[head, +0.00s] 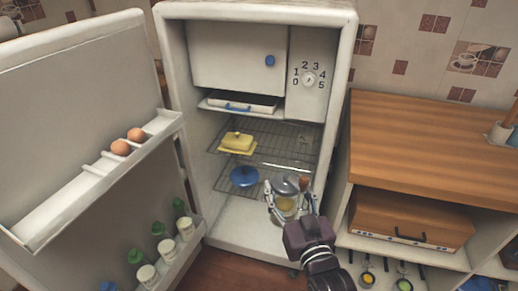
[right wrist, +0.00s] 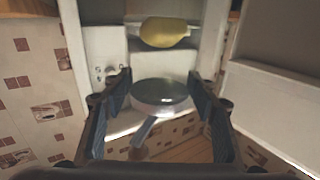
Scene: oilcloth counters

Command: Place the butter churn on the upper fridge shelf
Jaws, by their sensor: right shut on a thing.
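The butter churn (head: 286,204), a glass jar with a grey lid and a crank handle, is held upright in front of the open fridge. My right gripper (head: 292,209) is shut on it. In the right wrist view the churn's round lid (right wrist: 160,92) shows between the two fingers of the right gripper (right wrist: 159,84). My left gripper is not in view.
The fridge door (head: 80,110) stands open at the left, with eggs (head: 121,147) and bottles in its racks. A blue-lidded dish (head: 244,176) sits on the lower shelf. A white tray (head: 240,102) hangs above the upper shelf. A wooden counter (head: 430,140) is at the right.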

